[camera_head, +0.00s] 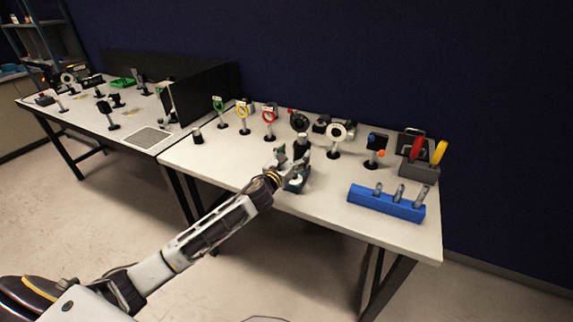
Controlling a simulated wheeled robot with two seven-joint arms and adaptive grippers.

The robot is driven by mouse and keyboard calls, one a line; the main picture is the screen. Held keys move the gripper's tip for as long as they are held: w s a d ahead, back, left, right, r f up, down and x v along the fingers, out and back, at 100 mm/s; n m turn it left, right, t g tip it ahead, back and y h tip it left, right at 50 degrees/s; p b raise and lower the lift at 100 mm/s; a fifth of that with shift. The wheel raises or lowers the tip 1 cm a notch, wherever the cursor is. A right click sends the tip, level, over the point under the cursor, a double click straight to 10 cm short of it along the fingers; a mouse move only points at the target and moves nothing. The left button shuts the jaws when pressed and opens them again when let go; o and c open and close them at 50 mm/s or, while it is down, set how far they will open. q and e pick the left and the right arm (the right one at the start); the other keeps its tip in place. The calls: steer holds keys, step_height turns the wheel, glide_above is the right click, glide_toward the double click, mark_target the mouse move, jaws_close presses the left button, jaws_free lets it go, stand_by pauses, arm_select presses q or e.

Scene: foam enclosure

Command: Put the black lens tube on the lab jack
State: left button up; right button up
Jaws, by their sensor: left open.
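My left gripper (291,159) is open over the right table, with its fingertips pointing away from me. A small upright black cylinder, which looks like the black lens tube (301,139), shows between or just behind the fingertips. Its lower part looks pale and is partly covered by the gripper. I cannot tell whether the tube touches the jack. My right gripper is out of view.
On the right table (238,165), a row of mounted optics (269,119) stands along the back. A blue holder (386,205) with upright posts is at the front right. A grey box (419,169) holds red- and yellow-handled tools. A small black cylinder (197,136) stands at the left.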

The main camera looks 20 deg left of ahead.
arm_select(q)
steer(key=s, duration=0.5)
steer(key=shift+s+a, duration=0.15)
steer(key=shift+a, duration=0.15)
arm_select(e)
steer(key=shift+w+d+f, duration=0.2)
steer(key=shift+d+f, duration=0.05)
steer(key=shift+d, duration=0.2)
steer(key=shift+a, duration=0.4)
arm_select(q)
steer(key=shift+f, duration=0.1)
